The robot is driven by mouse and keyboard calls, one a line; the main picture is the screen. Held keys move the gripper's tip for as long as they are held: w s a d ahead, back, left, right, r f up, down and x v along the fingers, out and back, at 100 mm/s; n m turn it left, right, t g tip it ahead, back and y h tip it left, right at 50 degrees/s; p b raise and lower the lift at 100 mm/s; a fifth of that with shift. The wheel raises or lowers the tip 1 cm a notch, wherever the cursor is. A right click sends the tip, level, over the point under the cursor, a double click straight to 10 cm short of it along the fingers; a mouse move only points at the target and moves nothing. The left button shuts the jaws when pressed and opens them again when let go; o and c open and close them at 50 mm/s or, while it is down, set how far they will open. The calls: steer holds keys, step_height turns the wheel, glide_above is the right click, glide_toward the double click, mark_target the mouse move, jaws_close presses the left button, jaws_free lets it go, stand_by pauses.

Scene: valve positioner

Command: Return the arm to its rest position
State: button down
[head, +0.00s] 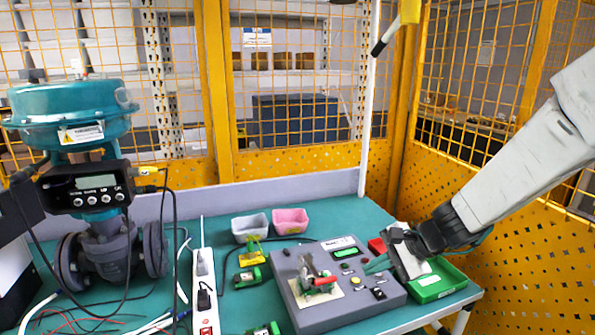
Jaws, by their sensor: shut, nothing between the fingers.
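My arm reaches in from the right edge of the head view. My gripper (376,265) is shut and empty, with its fingers pointing left just above the right part of the grey control box (325,308). I cannot tell whether the fingertips touch the box. The valve with its teal actuator (72,106) stands at the left. The black positioner (88,187), with a small display and several buttons, sits on its front.
A green tray (455,278) lies beneath and beside my gripper, partly hidden. Grey (250,226) and pink (290,221) bins stand at the back of the teal table (345,215). A white power strip (204,290) and cables lie at left. Yellow mesh fencing (500,240) encloses the table.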

steer(key=s+d+r+n+h, duration=0.2)
steer(key=s+d+r+n, duration=0.1)
steer(key=s, duration=0.6)
steer(key=s+d+r+n+g+h, duration=0.1)
steer(key=s+d+r+n+h, duration=0.1)
steer(key=s+r+n, duration=0.3)
steer(key=s+d+r+n+g+h, duration=0.1)
steer(key=s+d+r+n+h, duration=0.2)
steer(key=s, duration=0.9)
steer(key=shift+s+d+r+n+h, duration=0.35)
steer(key=shift+r+n+h, duration=0.1)
steer(key=shift+n, duration=0.25)
